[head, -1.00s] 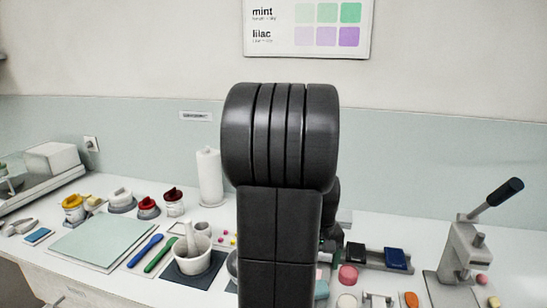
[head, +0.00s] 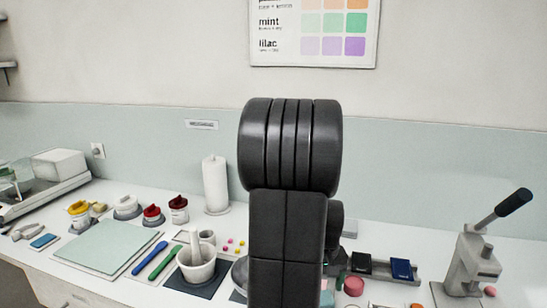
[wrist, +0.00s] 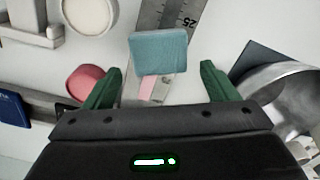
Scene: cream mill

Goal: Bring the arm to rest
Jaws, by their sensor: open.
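My gripper (wrist: 160,90) is open in the wrist view, with its two green fingers spread apart. A light blue block or sponge (wrist: 158,52) shows between and beyond the fingertips; I cannot tell how far below them it is. Nothing is visibly held. In the head view my dark arm (head: 288,220) stands upright in the middle of the picture and hides part of the bench. My gripper does not show in the head view.
The white bench (head: 225,222) carries a mint mat (head: 105,245), a mortar (head: 196,265) and a paper towel roll (head: 216,185) left of my arm. A lever press (head: 470,265) stands right. The wrist view shows a pink round piece (wrist: 85,82) and a metal bowl (wrist: 285,95) near the fingers.

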